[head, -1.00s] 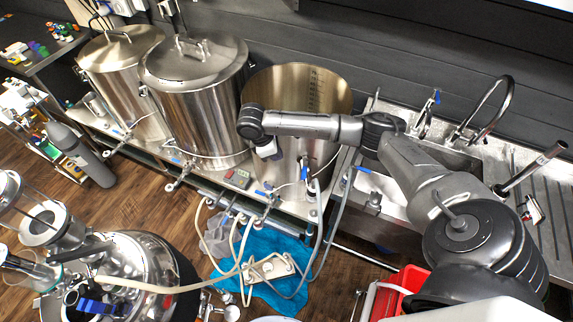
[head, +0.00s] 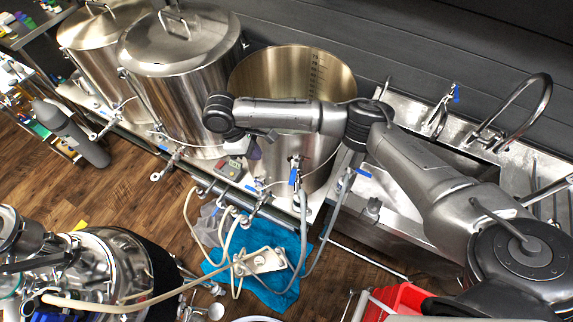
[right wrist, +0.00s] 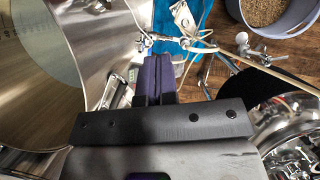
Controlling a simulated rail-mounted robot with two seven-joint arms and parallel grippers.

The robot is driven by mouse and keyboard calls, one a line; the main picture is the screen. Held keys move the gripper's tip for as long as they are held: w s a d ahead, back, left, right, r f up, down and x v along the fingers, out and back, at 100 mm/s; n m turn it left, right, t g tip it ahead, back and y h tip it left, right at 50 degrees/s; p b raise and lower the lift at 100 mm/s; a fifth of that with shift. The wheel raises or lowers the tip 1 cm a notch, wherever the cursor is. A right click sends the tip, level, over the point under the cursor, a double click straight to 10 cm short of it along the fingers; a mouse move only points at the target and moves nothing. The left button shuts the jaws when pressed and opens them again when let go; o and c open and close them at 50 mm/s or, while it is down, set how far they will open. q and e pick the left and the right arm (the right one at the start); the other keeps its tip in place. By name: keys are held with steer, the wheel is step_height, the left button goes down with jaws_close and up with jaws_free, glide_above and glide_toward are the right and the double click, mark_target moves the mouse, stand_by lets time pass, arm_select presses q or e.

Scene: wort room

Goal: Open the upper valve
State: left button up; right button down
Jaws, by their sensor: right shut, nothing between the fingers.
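The open steel kettle (head: 290,85) stands below my right forearm in the head view. On its front is a blue-handled valve (head: 293,175), its handle roughly upright. A lower blue-handled valve (head: 257,187) sits on the pipe below. My right gripper (head: 254,150) is at the kettle's front left, mostly hidden by my wrist. In the right wrist view, its purple fingers (right wrist: 150,60) are shut and empty. Their tips point towards a steel valve fitting (right wrist: 172,46) with a hose; I cannot tell whether they touch it. My left gripper is not in view.
Two lidded kettles (head: 180,50) stand to the left. A sink (head: 440,150) with a curved tap is at right. Hoses and a blue cloth (head: 275,275) lie on the wooden floor. A shiny vessel (head: 110,265) is at lower left, a red bin (head: 400,300) at lower right.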

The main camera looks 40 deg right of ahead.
mark_target(294, 171)
steer(key=s+d+f+p, duration=0.2)
steer(key=s+d+f, duration=0.2)
steer(key=f, duration=0.5)
steer(key=s, duration=0.2)
steer(key=shift+s+d, duration=0.25)
steer(key=shift+s, duration=0.05)
